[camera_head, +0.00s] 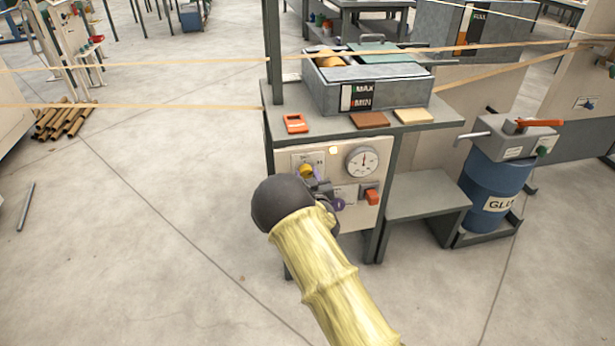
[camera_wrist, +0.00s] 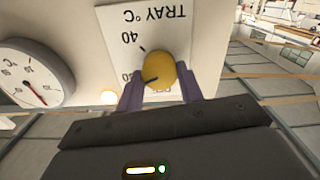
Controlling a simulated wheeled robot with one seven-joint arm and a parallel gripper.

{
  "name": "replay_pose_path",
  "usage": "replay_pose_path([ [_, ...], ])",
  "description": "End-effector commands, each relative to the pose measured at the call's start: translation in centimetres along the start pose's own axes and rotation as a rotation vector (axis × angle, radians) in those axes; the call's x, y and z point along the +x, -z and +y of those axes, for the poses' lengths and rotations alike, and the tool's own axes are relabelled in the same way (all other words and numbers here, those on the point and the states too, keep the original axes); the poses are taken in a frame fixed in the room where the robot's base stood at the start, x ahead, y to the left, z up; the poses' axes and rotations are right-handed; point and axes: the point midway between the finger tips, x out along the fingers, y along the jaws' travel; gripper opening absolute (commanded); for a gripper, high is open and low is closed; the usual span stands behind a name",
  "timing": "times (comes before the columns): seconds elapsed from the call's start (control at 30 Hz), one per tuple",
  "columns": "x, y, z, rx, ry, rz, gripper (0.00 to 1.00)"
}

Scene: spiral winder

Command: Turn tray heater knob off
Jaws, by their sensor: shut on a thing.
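The tray heater knob (camera_wrist: 160,71) is round and yellow, on a white dial plate (camera_wrist: 118,22) marked TRAY °C in the wrist view. A dark pointer line on the knob points left in that view, toward a number partly hidden beside a finger; 40 shows further up. The knob also shows in the head view (camera_head: 306,170), on the front panel, partly behind my arm. My gripper (camera_wrist: 160,88) has its purple fingers on either side of the knob, shut on it. In the head view my gripper (camera_head: 318,180) is at the panel, largely hidden by my wrist.
A round gauge (camera_head: 362,161) and a red switch (camera_head: 372,196) sit right of the knob. A small lamp (camera_head: 333,150) glows above. The glue tray (camera_head: 378,92) stands on the bench over the panel. A blue glue drum (camera_head: 495,185) stands right.

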Motion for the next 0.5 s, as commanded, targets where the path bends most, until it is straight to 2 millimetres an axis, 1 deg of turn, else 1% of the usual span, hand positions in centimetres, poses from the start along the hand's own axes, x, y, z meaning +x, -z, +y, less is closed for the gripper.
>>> replay_pose_path([
  [0.27, -0.02, -0.04, -0.13, -0.162, 0.001, 0.000, 0.14],
  [0.5, -0.03, -0.08, -0.22, -0.373, 0.002, 0.000, 0.14],
])
